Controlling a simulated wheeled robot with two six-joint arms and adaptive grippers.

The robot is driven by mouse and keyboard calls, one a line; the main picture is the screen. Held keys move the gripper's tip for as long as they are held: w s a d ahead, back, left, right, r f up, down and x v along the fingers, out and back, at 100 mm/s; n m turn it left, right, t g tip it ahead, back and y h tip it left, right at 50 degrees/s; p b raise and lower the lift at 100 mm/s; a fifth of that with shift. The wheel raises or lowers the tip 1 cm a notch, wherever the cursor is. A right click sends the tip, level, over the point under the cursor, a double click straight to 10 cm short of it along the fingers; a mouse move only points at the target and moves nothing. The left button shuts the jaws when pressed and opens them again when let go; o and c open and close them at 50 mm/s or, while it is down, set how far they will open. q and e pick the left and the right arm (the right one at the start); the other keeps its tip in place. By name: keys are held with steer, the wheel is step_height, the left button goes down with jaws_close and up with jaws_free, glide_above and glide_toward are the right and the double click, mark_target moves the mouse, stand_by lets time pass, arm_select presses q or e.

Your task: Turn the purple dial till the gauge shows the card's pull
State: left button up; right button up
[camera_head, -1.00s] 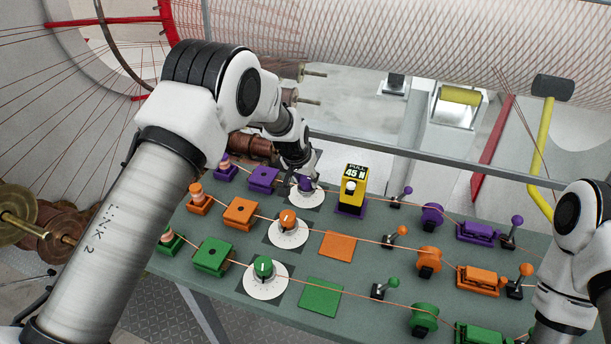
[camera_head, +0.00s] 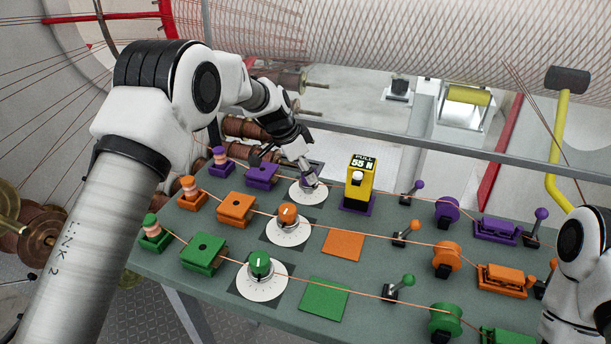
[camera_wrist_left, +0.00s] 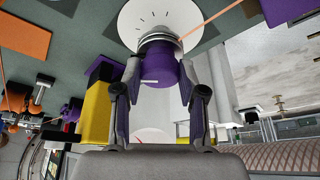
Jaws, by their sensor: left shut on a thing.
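The purple dial (camera_head: 309,183) stands on a white scale disc (camera_head: 308,196) in the back row of the bench. In the left wrist view the dial (camera_wrist_left: 158,68) sits between my two fingers, its pale mark facing the camera. My left gripper (camera_head: 304,168) is shut on it from above; the gripper also shows in the wrist view (camera_wrist_left: 160,80). The yellow gauge (camera_head: 357,187), right of the dial on a purple base, reads PULL 55 N. I cannot make out a separate card. My right gripper is out of view; only its arm shows at the right.
Orange (camera_head: 287,215) and green (camera_head: 260,264) dials stand on their own discs in nearer rows. Threads run along each row past small levers and rollers. A rail (camera_head: 430,165) crosses behind the bench. Empty orange (camera_head: 343,244) and green (camera_head: 324,298) pads lie flat.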

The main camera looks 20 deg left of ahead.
arm_select(q)
steer(key=shift+s+f, duration=0.1)
steer(key=shift+f, duration=0.15)
steer(key=o, duration=0.9)
steer(key=shift+o, duration=1.2)
steer(key=shift+d, duration=0.15)
steer(key=shift+w, duration=0.25)
steer(key=shift+r, duration=0.1)
steer(key=v, duration=1.1)
steer(key=shift+r, duration=0.35)
